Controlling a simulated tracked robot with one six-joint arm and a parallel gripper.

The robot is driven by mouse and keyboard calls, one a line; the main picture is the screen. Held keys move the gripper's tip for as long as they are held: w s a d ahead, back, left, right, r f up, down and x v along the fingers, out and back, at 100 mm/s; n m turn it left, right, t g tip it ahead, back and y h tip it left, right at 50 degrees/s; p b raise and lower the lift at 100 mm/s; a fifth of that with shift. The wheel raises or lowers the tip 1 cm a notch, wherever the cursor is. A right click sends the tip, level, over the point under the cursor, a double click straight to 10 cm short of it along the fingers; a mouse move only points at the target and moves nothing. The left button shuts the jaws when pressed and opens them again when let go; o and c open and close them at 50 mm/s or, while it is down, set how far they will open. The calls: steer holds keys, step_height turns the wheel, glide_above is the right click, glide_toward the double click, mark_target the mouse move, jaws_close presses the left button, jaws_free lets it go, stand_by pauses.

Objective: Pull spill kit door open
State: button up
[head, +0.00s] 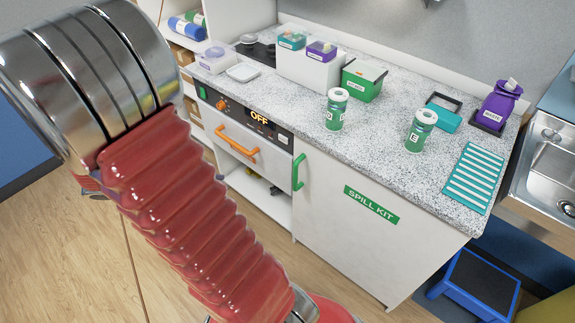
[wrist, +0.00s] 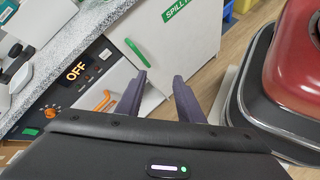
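The spill kit door (head: 345,235) is a white cabinet front under the counter, with a green SPILL KIT label (head: 371,204). It looks shut. Its green handle (head: 299,172) is upright at the door's upper left edge. In the wrist view the door (wrist: 188,45) is at the top, with the green handle (wrist: 137,53) just beyond my fingers. My gripper (wrist: 159,78) is open, with two dark fingers apart and nothing between them. The handle lies up and left of the gap, apart from the fingers. My gripper does not show in the head view.
Left of the door is a panel reading OFF (head: 261,118) above a drawer front with an orange handle (head: 238,143). The counter (head: 400,150) holds green-labelled canisters (head: 337,109), boxes and a striped mat (head: 473,178). A blue step stool (head: 475,285) stands right. Wooden floor is clear in front.

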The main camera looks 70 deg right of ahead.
steer(key=s+d+f+n+g+h, duration=0.3)
steer(key=d+f+n, duration=0.1)
steer(key=d+f, duration=0.5)
steer(key=n+h, duration=0.4)
steer(key=n, duration=0.1)
glide_toward(294, 172)
steer(key=v, duration=0.3)
steer(key=shift+f, duration=0.15)
steer(key=shift+s+d, duration=0.1)
steer(key=shift+x, duration=6.8)
steer(key=shift+c, duration=0.4)
jaws_close()
